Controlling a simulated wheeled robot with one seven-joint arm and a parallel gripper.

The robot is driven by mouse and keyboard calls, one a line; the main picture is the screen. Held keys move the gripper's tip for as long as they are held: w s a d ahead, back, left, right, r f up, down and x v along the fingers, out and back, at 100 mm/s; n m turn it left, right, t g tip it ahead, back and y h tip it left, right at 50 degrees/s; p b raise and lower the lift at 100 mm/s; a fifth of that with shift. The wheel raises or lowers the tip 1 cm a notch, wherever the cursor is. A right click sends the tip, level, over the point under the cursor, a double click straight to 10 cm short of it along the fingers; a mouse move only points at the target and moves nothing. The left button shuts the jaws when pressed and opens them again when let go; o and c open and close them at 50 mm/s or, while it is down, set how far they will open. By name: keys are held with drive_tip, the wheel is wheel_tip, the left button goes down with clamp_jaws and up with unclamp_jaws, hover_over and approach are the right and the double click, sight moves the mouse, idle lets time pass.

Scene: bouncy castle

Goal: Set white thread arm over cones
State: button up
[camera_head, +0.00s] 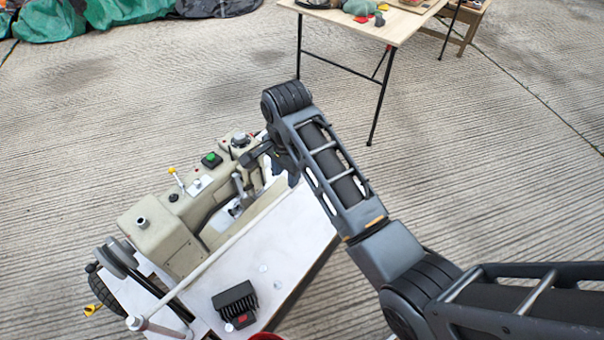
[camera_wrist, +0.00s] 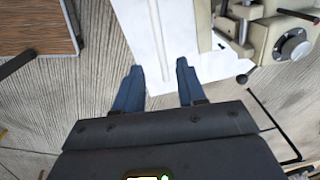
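A long whitish rod, which looks like the white thread arm (camera_head: 215,258), slants over the sewing machine table from a round joint at the lower left towards the upper right. It also shows in the wrist view (camera_wrist: 158,35), where its near end lies between and beyond my fingertips. My gripper (camera_wrist: 159,70) is open with its two blue fingers apart and nothing clearly held. In the head view my gripper (camera_head: 254,156) is beside the right end of the sewing machine (camera_head: 165,220), partly hidden by my arm. I cannot pick out any thread cones for sure.
The white machine table (camera_head: 285,240) carries a black box with pegs (camera_head: 236,303) and small pale round pieces. A wooden table (camera_head: 375,22) with thin black legs stands at the back right. Green and dark covers (camera_head: 55,20) lie at the upper left. Concrete floor between is clear.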

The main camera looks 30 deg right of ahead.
sight(287, 192)
drive_tip(key=shift+w+d+f, duration=0.1)
drive_tip(key=f, duration=0.7)
drive_tip(key=shift+w+f, duration=0.2)
drive_tip(key=shift+c, duration=0.2)
clamp_jaws()
